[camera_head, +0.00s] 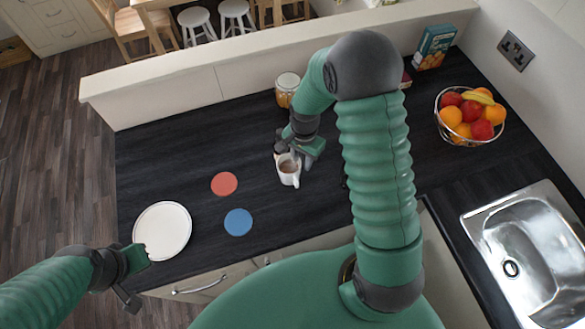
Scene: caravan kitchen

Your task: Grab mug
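The white mug (289,174) with brown contents stands upright on the dark counter, near the middle of the head view. My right gripper (298,151) reaches down at the far side of the mug, its fingers close to the rim and partly overlapping it in the picture. Whether the fingers touch or grip the mug cannot be seen. My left gripper (133,279) is open and empty, near the counter's front left corner, close to the white plate.
A white plate (162,230), a red coaster (224,184) and a blue coaster (238,222) lie left of the mug. A jar (287,89) stands behind it. A fruit bowl (469,116), a box (434,47) and a sink (528,254) are to the right.

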